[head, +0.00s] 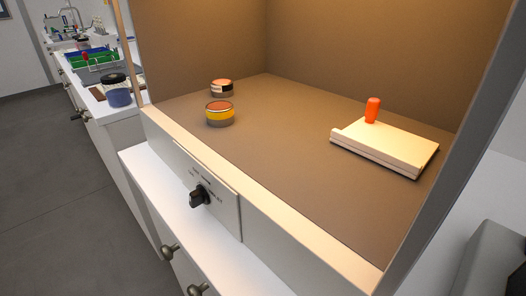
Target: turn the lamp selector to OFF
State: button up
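The lamp selector (199,196) is a black rotary knob on a pale panel (225,205) on the front of the brown booth. Small dark lettering stands around the knob, too small to read, so I cannot tell which setting it points to. The booth interior has a warm, yellowish light. My gripper is not in view for certain; a dark shape at the lower right edge cannot be made out.
A white ledge and drawer knobs (169,252) lie below the panel. Grey floor at left is clear.

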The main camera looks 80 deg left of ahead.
aim_at(199, 196)
jog(key=u, duration=1.9)
